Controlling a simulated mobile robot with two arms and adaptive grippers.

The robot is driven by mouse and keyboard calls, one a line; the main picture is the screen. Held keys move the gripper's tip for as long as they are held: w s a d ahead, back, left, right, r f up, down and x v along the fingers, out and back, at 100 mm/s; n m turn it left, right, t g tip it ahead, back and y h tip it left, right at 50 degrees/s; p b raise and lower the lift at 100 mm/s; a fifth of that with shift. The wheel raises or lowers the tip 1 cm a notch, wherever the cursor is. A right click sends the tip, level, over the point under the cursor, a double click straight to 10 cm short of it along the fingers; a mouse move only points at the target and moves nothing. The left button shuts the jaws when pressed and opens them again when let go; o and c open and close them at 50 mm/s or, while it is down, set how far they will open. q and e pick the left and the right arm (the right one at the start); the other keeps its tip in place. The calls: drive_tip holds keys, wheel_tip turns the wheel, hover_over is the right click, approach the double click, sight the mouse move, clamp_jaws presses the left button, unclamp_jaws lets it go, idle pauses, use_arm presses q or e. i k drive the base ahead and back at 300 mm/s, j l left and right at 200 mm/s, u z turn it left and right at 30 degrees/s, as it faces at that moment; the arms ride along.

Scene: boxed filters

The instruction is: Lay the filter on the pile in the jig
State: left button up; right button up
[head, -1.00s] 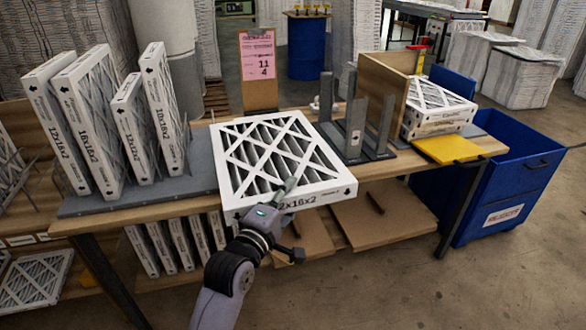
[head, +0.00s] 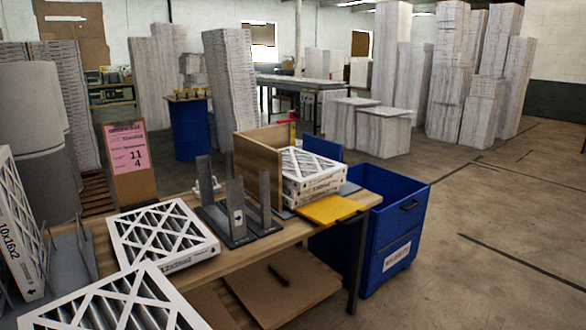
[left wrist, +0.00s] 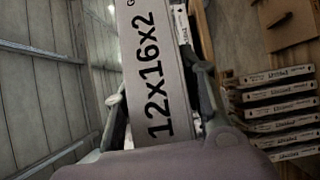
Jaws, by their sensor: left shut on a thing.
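My left gripper (left wrist: 160,105) is shut on a white-framed filter marked 12x16x2 (left wrist: 148,65), with a finger on each side of its frame. In the head view a pleated filter at the bottom left edge (head: 105,305), partly cut off, appears to be this one, raised in front of the table. The gripper itself is outside the head view. The jig (head: 258,165), with tall wooden walls, stands at the table's right end. A short pile of filters (head: 312,182) lies flat in it. My right gripper is not in view.
Another filter (head: 165,238) lies flat on the table. An empty grey upright rack (head: 237,212) stands between it and the jig. A yellow plate (head: 330,209) sits before the pile. A blue bin (head: 395,225) stands right of the table. A pink card (head: 126,150) stands behind.

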sight(317, 167)
drive_tip(key=i+l, duration=0.2)
drive_tip(key=l, duration=0.2)
drive_tip(key=i+l, duration=0.2)
drive_tip(key=l, duration=0.2)
drive_tip(key=i+l, duration=0.15)
drive_tip(key=l, duration=0.25)
drive_tip(key=i+l, duration=0.2)
drive_tip(key=l, duration=0.2)
drive_tip(key=i+l, duration=0.2)
drive_tip(key=l, duration=0.2)
